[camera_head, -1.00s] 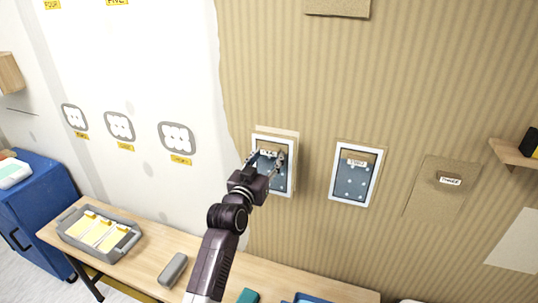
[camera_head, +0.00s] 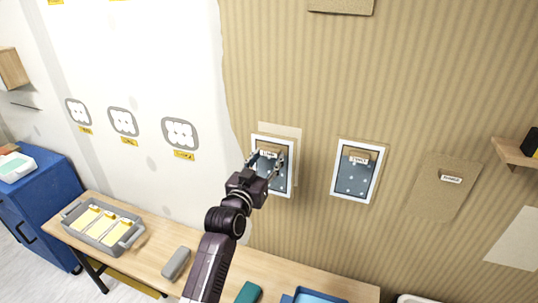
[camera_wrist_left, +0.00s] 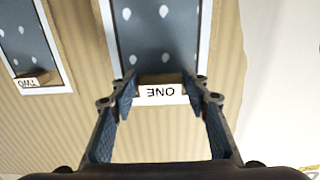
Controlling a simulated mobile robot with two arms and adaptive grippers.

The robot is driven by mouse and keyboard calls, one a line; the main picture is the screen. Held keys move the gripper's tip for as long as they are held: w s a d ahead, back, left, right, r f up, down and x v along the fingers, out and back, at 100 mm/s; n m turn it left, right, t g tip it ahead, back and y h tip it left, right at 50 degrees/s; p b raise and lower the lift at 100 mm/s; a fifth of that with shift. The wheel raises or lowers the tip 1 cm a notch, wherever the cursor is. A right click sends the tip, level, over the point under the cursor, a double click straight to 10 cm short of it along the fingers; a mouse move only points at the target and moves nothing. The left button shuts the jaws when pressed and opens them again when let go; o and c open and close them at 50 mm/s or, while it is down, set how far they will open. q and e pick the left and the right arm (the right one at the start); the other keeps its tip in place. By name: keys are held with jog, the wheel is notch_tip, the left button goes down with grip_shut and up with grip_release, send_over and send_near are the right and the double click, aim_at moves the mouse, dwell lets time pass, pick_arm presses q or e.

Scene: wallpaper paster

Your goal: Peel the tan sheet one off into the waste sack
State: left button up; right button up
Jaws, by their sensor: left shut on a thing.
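A tan tab with a white label reading ONE (camera_head: 268,154) sits at the top of a white-framed blue dotted panel (camera_head: 287,181) on the striped tan wall. My left gripper (camera_head: 267,160) is at this tab. In the left wrist view the label ONE (camera_wrist_left: 161,95) appears upside down, with the brown tab (camera_wrist_left: 160,78) between the two fingers, which are shut on it. No larger tan sheet is seen hanging from the tab. I see no waste sack. My right gripper is not in view.
A similar panel TWO (camera_head: 352,184) is to the right, then a plain tan sheet THREE (camera_head: 436,190). A wooden shelf (camera_head: 514,153) juts out at right. Below stands a bench (camera_head: 150,255) with a grey tray (camera_head: 80,235); a blue cabinet (camera_head: 40,205) is at left.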

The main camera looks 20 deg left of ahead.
pick_arm(q)
jog(key=s+p, duration=0.2)
jog(key=s, duration=0.4)
jog(key=shift+p, duration=0.35)
jog(key=shift+a+r, duration=0.1)
dwell(0.4)
